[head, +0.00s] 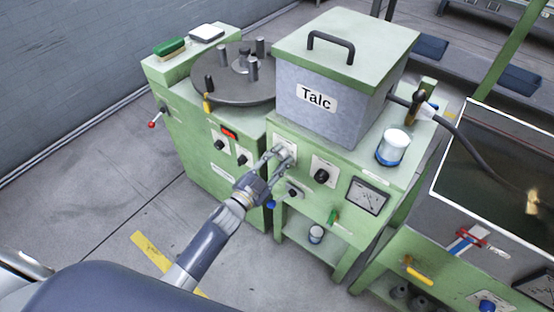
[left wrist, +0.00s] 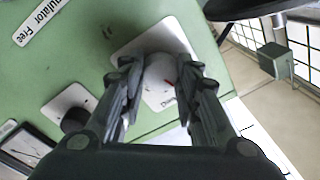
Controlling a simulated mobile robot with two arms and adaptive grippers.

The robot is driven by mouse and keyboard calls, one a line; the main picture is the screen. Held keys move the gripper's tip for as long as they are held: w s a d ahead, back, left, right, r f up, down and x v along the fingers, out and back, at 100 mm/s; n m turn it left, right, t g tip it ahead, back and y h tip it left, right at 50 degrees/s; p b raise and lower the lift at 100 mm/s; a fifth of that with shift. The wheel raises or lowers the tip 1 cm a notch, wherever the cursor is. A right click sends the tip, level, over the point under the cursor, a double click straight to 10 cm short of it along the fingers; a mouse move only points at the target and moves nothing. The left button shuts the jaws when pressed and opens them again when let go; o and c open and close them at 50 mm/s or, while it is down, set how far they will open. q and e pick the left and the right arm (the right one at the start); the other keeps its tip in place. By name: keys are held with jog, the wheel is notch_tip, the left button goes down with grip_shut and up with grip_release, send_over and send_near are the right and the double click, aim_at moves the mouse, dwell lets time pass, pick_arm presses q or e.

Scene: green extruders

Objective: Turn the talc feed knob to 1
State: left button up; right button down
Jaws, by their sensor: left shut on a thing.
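The grey box labelled Talc (head: 330,100) stands on the green machine (head: 310,215). My left gripper (head: 278,160) reaches the front panel below the box. In the left wrist view its two fingers are closed around a pale round knob (left wrist: 160,72) with a red mark. The knob sits on a white plate (left wrist: 134,48), which also shows behind the fingers in the head view (head: 287,143). The fingers hide the knob's sides, and I cannot read its setting. My right gripper is not in view.
A black knob (head: 322,176) and a square gauge (head: 367,197) are to the right on the panel. A small knob (head: 292,193) is just below the gripper. A white-and-blue jar (head: 392,148) stands on the machine's top. The floor at the left is mostly clear.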

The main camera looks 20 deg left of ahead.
pick_arm(q)
jog(key=o, duration=1.1)
jog(key=shift+c, duration=0.2)
jog(key=v, duration=1.2)
